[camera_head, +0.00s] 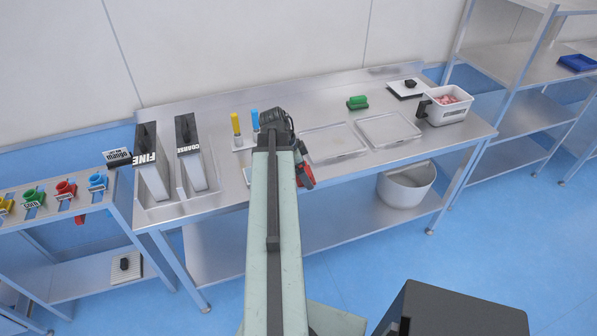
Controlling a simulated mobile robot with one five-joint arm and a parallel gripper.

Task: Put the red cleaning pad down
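The red cleaning pad (306,177) shows just right of my arm, near the table's front edge. It is tilted and partly hidden by the arm. My gripper (302,156) is a dark shape directly above the pad, mostly hidden behind the arm's end. It appears shut on the pad, though the fingertips do not show clearly. A green cleaning pad (357,103) lies on the steel table (255,203) toward the back.
Two shallow trays (334,143) (389,129) lie right of the arm. A white tub (447,106) with pink contents and a scale-like plate (405,89) stand at the right. Yellow and blue-handled tools (236,125) (255,121) and FINE and COARSE bins (150,165) (190,153) stand left.

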